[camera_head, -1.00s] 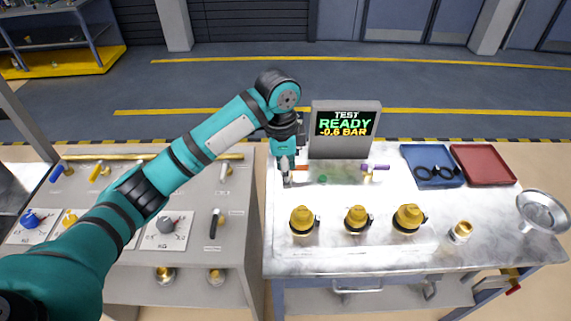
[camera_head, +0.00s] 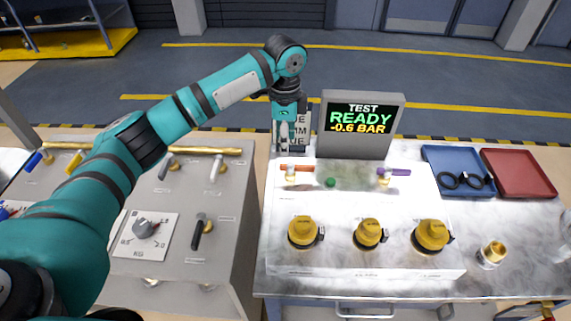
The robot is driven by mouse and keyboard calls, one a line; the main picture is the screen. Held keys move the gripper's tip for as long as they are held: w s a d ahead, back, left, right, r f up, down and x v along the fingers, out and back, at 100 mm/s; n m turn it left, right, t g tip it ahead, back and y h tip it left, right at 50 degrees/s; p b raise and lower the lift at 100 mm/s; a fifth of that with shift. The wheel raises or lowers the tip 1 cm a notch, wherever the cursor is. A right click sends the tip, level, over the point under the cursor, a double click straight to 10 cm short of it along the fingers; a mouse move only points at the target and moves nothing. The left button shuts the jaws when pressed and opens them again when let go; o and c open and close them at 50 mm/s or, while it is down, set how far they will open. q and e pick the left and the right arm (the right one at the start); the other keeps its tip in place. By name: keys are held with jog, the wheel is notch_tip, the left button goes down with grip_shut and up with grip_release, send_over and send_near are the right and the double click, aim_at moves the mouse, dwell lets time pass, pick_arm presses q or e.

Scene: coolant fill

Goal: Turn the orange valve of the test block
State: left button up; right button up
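The test block is on the bench at right. Its orange valve (camera_head: 297,167) has a handle lying sideways, at the block's left end. A purple valve (camera_head: 394,172) sits at the right end, with a green knob (camera_head: 331,182) between them. My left gripper (camera_head: 283,147) points down just above and behind the orange handle in the picture. It looks apart from the handle, though depth is hard to judge. Its fingers are small and partly merged, so their opening is unclear. The display (camera_head: 361,120) reads TEST READY -0.6 BAR. My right gripper is out of view.
A blue tray (camera_head: 453,158) with black rings and a red tray (camera_head: 519,172) lie at right. A brass fitting (camera_head: 491,254) stands near the front. A grey valve panel (camera_head: 215,212) is at left.

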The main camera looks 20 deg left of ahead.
aim_at(285, 165)
pick_arm(q)
notch_tip(285, 165, down, 7)
jog(key=shift+f+p, duration=0.15)
jog(key=shift+p, duration=0.45)
notch_tip(285, 165, down, 2)
jog(key=shift+w+f, duration=0.1)
jog(key=shift+f, duration=0.45)
grip_shut()
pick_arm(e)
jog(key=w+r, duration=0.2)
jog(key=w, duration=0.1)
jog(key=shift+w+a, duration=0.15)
